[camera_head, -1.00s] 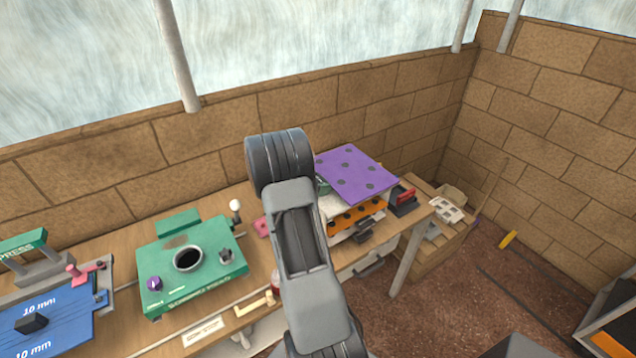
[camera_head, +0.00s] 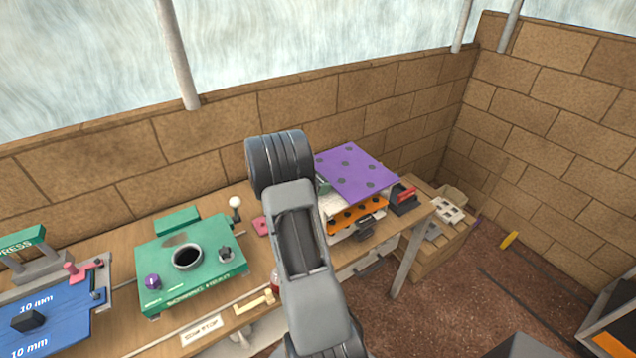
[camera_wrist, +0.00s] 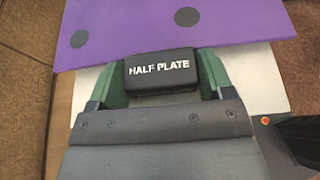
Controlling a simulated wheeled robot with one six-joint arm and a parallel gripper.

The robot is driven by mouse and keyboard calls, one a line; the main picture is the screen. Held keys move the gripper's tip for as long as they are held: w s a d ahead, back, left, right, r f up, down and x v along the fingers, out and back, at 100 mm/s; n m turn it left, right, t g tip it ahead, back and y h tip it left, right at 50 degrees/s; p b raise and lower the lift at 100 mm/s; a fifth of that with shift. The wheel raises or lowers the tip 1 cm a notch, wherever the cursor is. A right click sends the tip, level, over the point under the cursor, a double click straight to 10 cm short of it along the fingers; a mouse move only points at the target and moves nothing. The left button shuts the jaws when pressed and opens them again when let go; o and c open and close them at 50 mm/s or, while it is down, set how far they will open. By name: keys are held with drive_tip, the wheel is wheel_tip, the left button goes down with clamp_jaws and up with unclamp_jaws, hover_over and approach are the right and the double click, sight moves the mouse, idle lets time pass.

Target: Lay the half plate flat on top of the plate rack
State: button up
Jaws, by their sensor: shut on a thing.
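The half plate is a purple sheet with dark round spots (camera_head: 357,172), also seen in the wrist view (camera_wrist: 190,22). My gripper (camera_wrist: 161,76) is shut on its black handle block, which reads "HALF PLATE" (camera_wrist: 160,68). The head view shows the plate over the plate rack, whose orange spotted layer (camera_head: 358,214) and pale layers show below it. In the wrist view a pale surface (camera_wrist: 270,80) lies under the plate. I cannot tell whether the plate touches the rack.
A black and red item (camera_head: 403,198) stands right of the rack on the bench. A green box with a round hole (camera_head: 190,262) and a blue plate marked 10 mm (camera_head: 50,318) are at left. A brick wall (camera_head: 215,130) runs behind.

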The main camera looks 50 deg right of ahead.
drive_tip(key=shift+s+a+f+y, duration=0.1)
drive_tip(key=shift+s+f+y, duration=0.05)
drive_tip(key=shift+f, duration=0.3)
drive_tip(key=shift+s+a+f+y, duration=0.1)
drive_tip(key=shift+f+y, duration=0.05)
drive_tip(key=shift+f, duration=0.25)
drive_tip(key=o, duration=1.1)
drive_tip(key=shift+f, duration=0.1)
drive_tip(key=shift+c, duration=0.2)
drive_tip(key=shift+w, duration=0.1)
drive_tip(key=shift+w+a+r+b, duration=0.2)
drive_tip(key=shift+a+b, duration=0.1)
drive_tip(key=r+b+v, duration=0.1)
drive_tip(key=b+v, duration=0.1)
drive_tip(key=v, duration=1.1)
drive_tip(key=shift+w+r, duration=0.2)
